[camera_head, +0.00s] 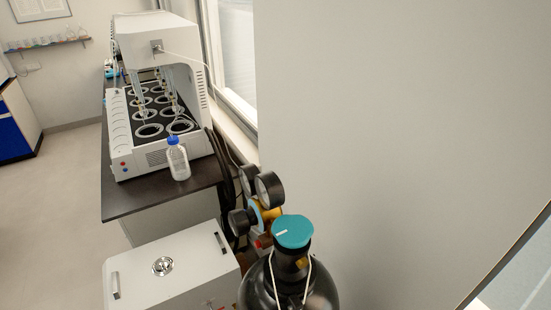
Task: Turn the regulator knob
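A dark gas cylinder (262,292) stands at the bottom centre. A round teal knob with a white mark (292,231) sits on its top. Behind it is a brass regulator (268,213) with two round black-rimmed gauges, one (269,189) in front of the other (249,180). A black round part (239,222) sticks out at the regulator's left; I cannot tell for sure whether this is the regulator knob. The cylinder's lower part is cut off by the frame. Neither of my grippers is in view.
A white box with handles (195,266) stands just left of the cylinder. A dark bench (135,199) behind holds a white multi-well distiller (127,141) and a blue-capped bottle (178,160). A plain wall (400,130) fills the right. Floor is clear at left.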

